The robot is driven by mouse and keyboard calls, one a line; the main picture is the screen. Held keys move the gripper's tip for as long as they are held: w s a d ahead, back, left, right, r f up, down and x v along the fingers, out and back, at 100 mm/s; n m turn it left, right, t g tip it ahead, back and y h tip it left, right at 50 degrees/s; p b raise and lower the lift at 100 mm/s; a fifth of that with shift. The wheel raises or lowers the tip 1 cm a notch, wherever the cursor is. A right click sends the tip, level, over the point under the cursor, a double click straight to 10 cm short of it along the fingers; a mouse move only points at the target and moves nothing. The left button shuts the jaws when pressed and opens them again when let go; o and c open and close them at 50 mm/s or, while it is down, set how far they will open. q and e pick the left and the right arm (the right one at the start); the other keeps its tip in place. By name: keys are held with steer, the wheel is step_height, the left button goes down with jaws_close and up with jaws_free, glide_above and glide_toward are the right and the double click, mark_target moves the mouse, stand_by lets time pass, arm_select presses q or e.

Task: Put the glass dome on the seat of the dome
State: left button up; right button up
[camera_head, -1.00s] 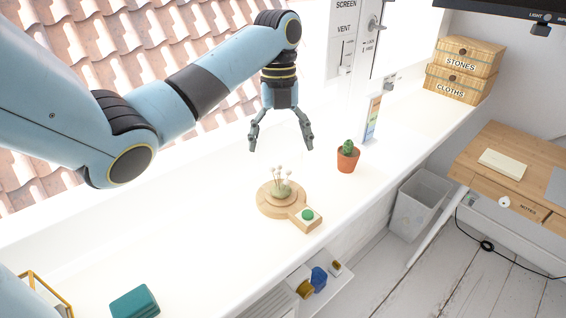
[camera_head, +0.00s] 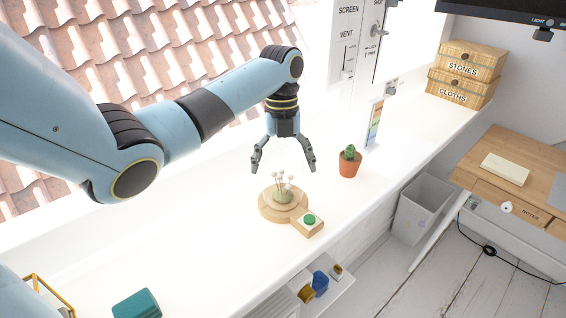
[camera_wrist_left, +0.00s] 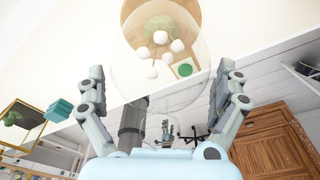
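The glass dome (camera_wrist_left: 130,73) shows faintly as a clear outline between the fingers in the left wrist view; in the head view I cannot make it out against the bright sill. My left gripper (camera_head: 284,166) has its fingers spread around the dome; it also shows in the left wrist view (camera_wrist_left: 163,95). The round wooden seat (camera_head: 268,211) stands on the sill just below the gripper, with white-headed stems in a green mound (camera_head: 284,194) on it. In the left wrist view the seat (camera_wrist_left: 142,18) shows beyond the dome. My right gripper is out of view.
A block with a green button (camera_head: 309,220) adjoins the seat's front right. A potted cactus (camera_head: 349,164) stands right of it. A teal box (camera_head: 137,304) lies at the sill's near left. The sill's front edge drops to a bin (camera_head: 421,209).

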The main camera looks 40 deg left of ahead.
mark_target(283, 140)
arm_select(q)
steer(key=shift+r, duration=0.1)
steer(key=r, duration=0.7)
steer(key=shift+w+a+r+b, duration=0.3)
steer(key=shift+w+a+r, duration=0.05)
steer(key=shift+a+r, duration=0.05)
step_height(283, 140, up, 3)
steer(key=p, duration=0.2)
steer(key=shift+w+a+r+p, duration=0.1)
steer(key=shift+p, duration=0.25)
steer(key=shift+r+p, duration=0.45)
steer(key=shift+r, duration=0.05)
steer(key=shift+f, duration=0.1)
